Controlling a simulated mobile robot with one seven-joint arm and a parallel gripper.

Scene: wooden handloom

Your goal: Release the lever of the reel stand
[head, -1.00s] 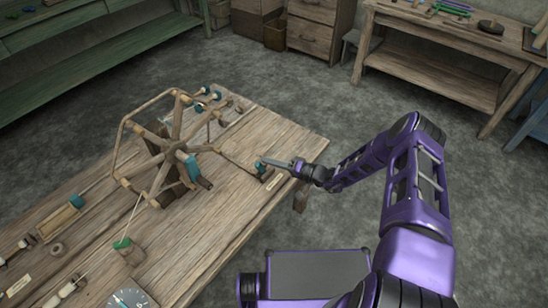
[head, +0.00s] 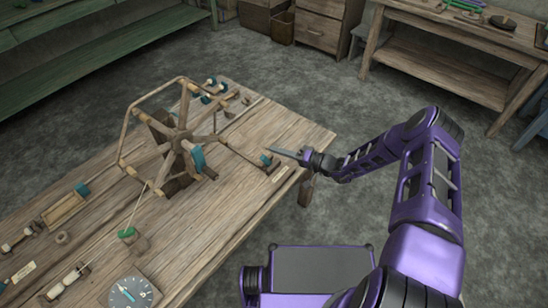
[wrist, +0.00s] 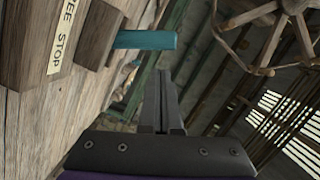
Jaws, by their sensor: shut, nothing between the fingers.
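The reel stand's wooden spoked reel (head: 182,135) stands on the wooden table, with a teal piece (head: 197,159) on its near side. A small lever with a teal handle (head: 266,158) sits near the table's right end, joined to the stand by a thin bar. In the wrist view, the teal handle (wrist: 146,40) sticks out sideways from a dark wooden block beside a label ending in "EE STOP". My gripper (head: 272,150) is shut and empty, its tips close to the handle. In the wrist view, the fingertips (wrist: 160,75) appear just below it; I cannot tell whether they touch.
The table (head: 250,215) also holds a green-topped piece (head: 127,233), a dial (head: 130,293) and spools at the left. Another workbench (head: 440,50) stands at the back right. Open floor lies beyond the table.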

